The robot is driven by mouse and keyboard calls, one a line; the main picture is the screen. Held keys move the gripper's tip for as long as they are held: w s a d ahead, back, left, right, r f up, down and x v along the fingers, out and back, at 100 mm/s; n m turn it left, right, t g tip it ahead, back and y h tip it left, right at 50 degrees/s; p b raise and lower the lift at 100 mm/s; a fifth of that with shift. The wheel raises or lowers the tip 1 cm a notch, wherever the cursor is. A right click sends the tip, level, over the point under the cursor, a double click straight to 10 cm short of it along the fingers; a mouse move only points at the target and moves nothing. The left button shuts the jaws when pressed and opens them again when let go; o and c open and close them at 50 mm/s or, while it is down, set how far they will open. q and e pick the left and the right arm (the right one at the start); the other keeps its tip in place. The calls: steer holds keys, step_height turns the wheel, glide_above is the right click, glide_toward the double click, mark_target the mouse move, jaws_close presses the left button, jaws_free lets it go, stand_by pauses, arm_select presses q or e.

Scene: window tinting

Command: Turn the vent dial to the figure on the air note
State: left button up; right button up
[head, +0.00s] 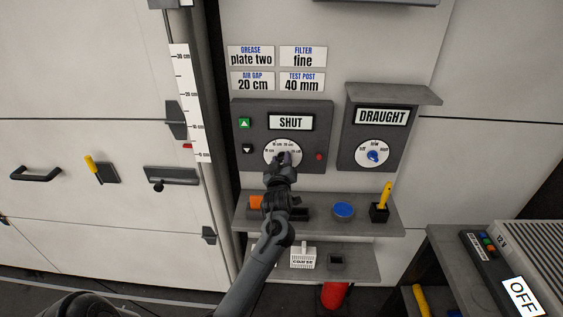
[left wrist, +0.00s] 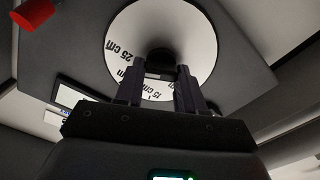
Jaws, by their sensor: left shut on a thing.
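The vent dial (head: 270,155) is a white disc with cm figures on the dark panel under the sign "SHUT" (head: 289,122). My left gripper (head: 283,158) reaches up from below and is shut on the dial's dark knob (left wrist: 160,54). In the left wrist view the dial face (left wrist: 203,40) shows "25 cm" and what looks like "15 cm"; the fingers hide figures between them. The knob's pointer cannot be made out. The air note (head: 253,81) reads "AIR GAP 20 cm" above the panel. My right gripper is not in view.
Left of the dial are green (head: 244,123) and black (head: 247,149) buttons; right of it is a red lamp (head: 319,157). The draught dial (head: 372,154) is further right. A shelf (head: 320,223) below carries a blue-topped item (head: 343,211) and a yellow-handled tool (head: 385,194).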

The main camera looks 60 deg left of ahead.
arm_select(q)
steer(key=n, duration=0.3)
steer(key=shift+f+n+b, duration=0.2)
steer(key=shift+n+b, duration=0.15)
steer(key=shift+n, duration=0.05)
steer(key=shift+s+f+n+b, duration=0.1)
steer(key=shift+n+b, duration=0.45)
steer(key=shift+n, duration=1.35)
steer(key=shift+a, duration=0.1)
steer(key=o, duration=0.9)
steer(key=shift+o, duration=0.7)
steer(key=shift+r, duration=0.2)
